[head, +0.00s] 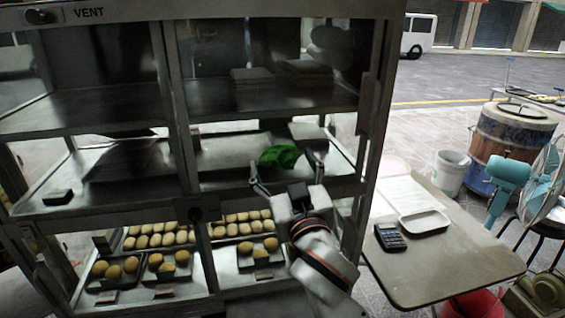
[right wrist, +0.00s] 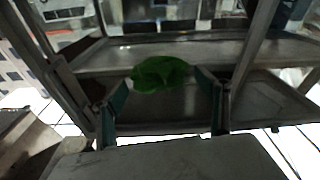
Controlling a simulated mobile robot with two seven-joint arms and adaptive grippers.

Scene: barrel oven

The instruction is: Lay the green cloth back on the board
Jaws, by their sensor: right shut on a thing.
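The green cloth (head: 282,156) is a bunched lump at the middle shelf level of the glass cabinet, on the right side. My right gripper (head: 287,178) reaches up to it from the front, with a finger on either side, and is shut on it. In the right wrist view the cloth (right wrist: 160,73) sits between the fingertips (right wrist: 163,92), in front of a shelf. A flat grey panel (head: 228,150) lies on the middle shelf left of the cloth; I cannot tell whether it is the board. My left gripper is not in view.
Trays of buns (head: 158,238) fill the cabinet's lower level. A metal post (head: 172,110) divides the cabinet front left of my gripper, and another frames its right side. A table (head: 445,262) with a calculator (head: 390,236) and a white tray (head: 424,221) stands at right.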

